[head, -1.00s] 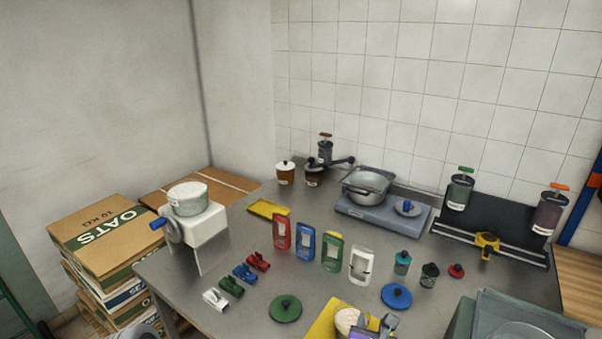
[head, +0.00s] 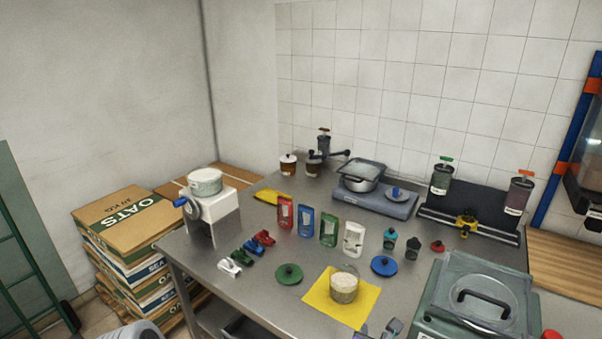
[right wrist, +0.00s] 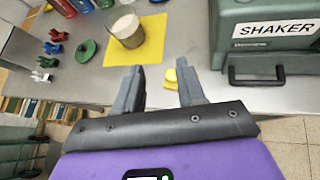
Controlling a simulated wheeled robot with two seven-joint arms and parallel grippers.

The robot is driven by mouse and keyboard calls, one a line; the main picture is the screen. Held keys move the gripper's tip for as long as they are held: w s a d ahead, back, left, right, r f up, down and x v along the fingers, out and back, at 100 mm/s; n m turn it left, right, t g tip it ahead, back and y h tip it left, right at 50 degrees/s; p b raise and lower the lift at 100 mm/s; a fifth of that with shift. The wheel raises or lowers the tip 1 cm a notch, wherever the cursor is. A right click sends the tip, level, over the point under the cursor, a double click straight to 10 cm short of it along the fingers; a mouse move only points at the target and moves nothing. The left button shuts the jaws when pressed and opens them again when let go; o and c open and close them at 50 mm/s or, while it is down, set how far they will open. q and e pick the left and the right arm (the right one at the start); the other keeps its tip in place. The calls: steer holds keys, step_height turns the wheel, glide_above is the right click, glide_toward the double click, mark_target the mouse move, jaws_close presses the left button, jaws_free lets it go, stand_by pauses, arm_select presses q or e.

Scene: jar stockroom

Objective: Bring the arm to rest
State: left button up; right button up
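My right gripper (head: 377,330) shows at the bottom edge of the head view, in front of the table. In the right wrist view its two grey fingers (right wrist: 158,88) are spread apart with nothing gripped between them. A glass jar of pale contents (head: 344,289) stands upright on a yellow mat (head: 322,301), beyond the gripper and apart from it. The jar also shows in the right wrist view (right wrist: 127,30). A small yellow thing (right wrist: 171,76) shows beyond the fingers near the table edge; what it is I cannot tell. My left gripper is not in view.
The green shaker box (head: 440,310) stands right of the mat. A white hand-cranked device (head: 215,222) stands at left, beside stacked oats boxes (head: 122,216).

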step_height(320, 180, down, 7)
steer(key=m+g, duration=0.2)
steer(key=g, duration=0.1)
steer(key=s+a+f+m+g+y+b, duration=0.2)
steer(key=s+a+f+m+g+y, duration=0.25)
steer(key=s+f+m, duration=0.55)
steer(key=s+a+f+m+g+y+b, duration=0.2)
steer(key=s+a+f+m+g+y, duration=0.4)
steer(key=f+m, duration=0.7)
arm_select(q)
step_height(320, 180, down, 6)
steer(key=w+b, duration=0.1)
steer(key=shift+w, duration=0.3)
arm_select(e)
steer(key=d+f+m+t+h, duration=0.2)
steer(key=d+f+m+t, duration=0.1)
steer(key=f+m, duration=0.4)
steer(key=shift+d+f+m+h, duration=0.35)
steer(key=shift+d+m, duration=0.15)
steer(key=shift+m, duration=0.3)
